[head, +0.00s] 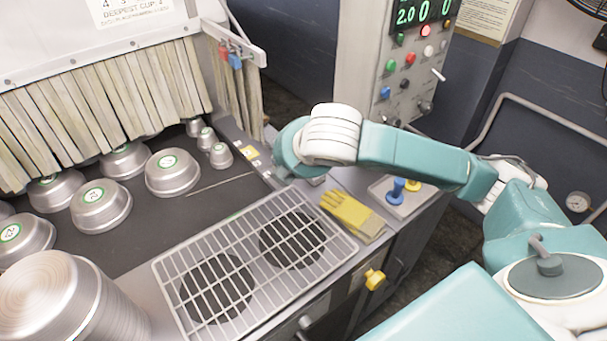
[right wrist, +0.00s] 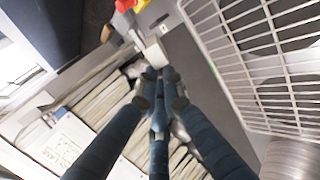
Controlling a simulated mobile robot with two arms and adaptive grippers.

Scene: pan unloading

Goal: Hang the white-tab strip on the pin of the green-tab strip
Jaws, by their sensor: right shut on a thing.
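My right gripper (head: 287,172) is low over the counter edge, beside the curtain's right end. In the right wrist view its fingers (right wrist: 158,74) are closed together, with a small white piece (right wrist: 154,52) just beyond the tips. I take this for the white-tab strip; most of it is hidden. The side strips (head: 236,100) hang from a metal rail (head: 240,42). A red tab (head: 223,49) and a blue tab (head: 235,61) show near the rail's end. I cannot make out a green tab or its pin. My left gripper is out of view.
A wire rack (head: 200,258) covers the counter front, with yellow gloves (head: 353,215) to its right. Several metal pans (head: 172,177) stand on the dark belt, and a pan stack (head: 60,300) at front left. A control panel (head: 405,75) rises behind my right arm.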

